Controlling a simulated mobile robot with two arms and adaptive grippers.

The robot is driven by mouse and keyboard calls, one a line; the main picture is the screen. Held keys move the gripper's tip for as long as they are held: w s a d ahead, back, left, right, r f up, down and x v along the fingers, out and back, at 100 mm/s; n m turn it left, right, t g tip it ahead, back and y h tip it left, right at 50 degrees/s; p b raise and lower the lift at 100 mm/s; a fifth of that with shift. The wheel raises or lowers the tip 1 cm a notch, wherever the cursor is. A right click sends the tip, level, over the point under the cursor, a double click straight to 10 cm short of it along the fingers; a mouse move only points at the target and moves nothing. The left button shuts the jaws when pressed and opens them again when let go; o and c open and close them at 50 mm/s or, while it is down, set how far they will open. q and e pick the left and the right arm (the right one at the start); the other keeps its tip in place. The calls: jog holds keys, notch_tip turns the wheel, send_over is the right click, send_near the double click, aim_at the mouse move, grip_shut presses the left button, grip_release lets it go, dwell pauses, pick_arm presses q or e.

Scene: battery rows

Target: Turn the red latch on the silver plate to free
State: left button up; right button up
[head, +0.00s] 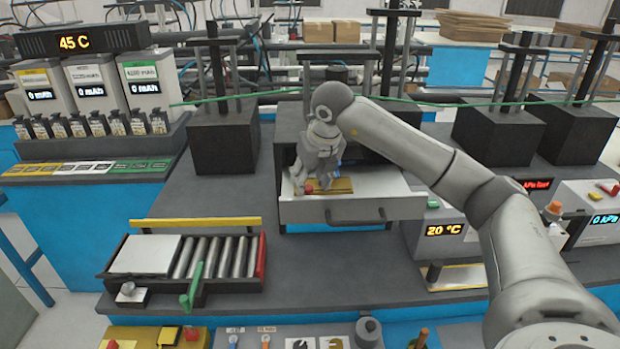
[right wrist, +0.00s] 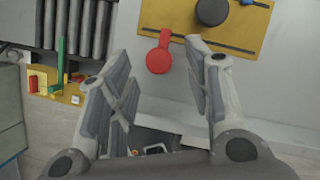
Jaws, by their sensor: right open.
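A red latch with a round head and a short arm (right wrist: 159,53) lies on a pale silver-grey plate (right wrist: 185,90), beside a yellow plate (right wrist: 240,38). In the head view the red latch (head: 308,188) shows small at the left of the open drawer (head: 350,209), below my gripper. My right gripper (head: 311,180) points down over the drawer. In the right wrist view its fingers (right wrist: 157,54) are apart and empty, with the latch appearing between their tips. I cannot tell the height left between tips and latch. My left gripper is in neither view.
A black knob (right wrist: 212,11) stands on the yellow plate, close to the right finger. A roller tray (head: 215,257) with a green lever (head: 193,285) lies left of the drawer. A 20 °C box (head: 440,233) stands to its right. Dark bench top is clear between tray and drawer.

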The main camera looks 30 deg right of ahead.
jog(key=shift+x, duration=0.85)
grip_shut()
